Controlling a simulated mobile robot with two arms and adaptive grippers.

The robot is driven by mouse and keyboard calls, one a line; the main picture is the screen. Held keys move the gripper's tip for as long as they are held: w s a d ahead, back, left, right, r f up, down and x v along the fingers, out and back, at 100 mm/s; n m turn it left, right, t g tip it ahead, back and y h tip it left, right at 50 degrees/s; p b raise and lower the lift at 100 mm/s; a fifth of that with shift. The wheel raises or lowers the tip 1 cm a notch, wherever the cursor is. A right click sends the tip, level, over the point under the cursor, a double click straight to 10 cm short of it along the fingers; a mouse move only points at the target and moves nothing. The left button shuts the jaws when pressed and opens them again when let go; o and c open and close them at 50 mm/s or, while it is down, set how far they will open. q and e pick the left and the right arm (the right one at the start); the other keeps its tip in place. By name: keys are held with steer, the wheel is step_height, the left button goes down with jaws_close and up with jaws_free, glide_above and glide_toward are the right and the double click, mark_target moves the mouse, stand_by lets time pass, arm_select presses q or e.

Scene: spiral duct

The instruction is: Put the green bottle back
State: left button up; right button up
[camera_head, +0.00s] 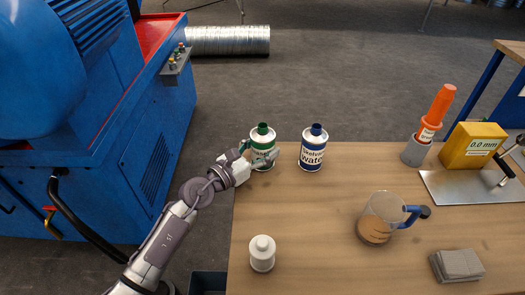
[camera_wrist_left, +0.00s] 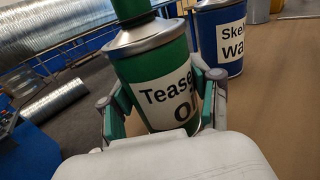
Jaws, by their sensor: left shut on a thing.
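The green bottle (camera_head: 263,143) has a white label and a green cap, and stands upright at the back left edge of the wooden table. In the left wrist view the green bottle (camera_wrist_left: 151,75) fills the middle, its label partly reading "Tease" and "o". My left gripper (camera_head: 258,161) is shut around its body, with a finger on each side; the gripper also shows in the left wrist view (camera_wrist_left: 160,112). I cannot tell whether the bottle's base touches the table. My right gripper is not in view.
A blue bottle (camera_head: 313,149) labelled water stands close to the right. A white bottle (camera_head: 262,253), a mug (camera_head: 382,218), a grey block (camera_head: 457,265), an orange-topped bottle in a grey holder (camera_head: 416,150) and a yellow gauge box (camera_head: 472,146) are on the table (camera_head: 320,230). A blue machine (camera_head: 120,130) stands left.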

arm_select(q)
steer(key=shift+r, duration=0.1)
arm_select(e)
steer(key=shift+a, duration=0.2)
arm_select(q)
steer(key=shift+f, duration=0.2)
steer(key=o, duration=1.4)
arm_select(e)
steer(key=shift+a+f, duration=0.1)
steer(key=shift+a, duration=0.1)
arm_select(q)
steer(key=shift+r, duration=0.1)
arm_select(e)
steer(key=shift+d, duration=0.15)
arm_select(q)
steer(key=shift+a+r, duration=0.1)
steer(key=v, duration=1.2)
steer(key=shift+b, duration=0.45)
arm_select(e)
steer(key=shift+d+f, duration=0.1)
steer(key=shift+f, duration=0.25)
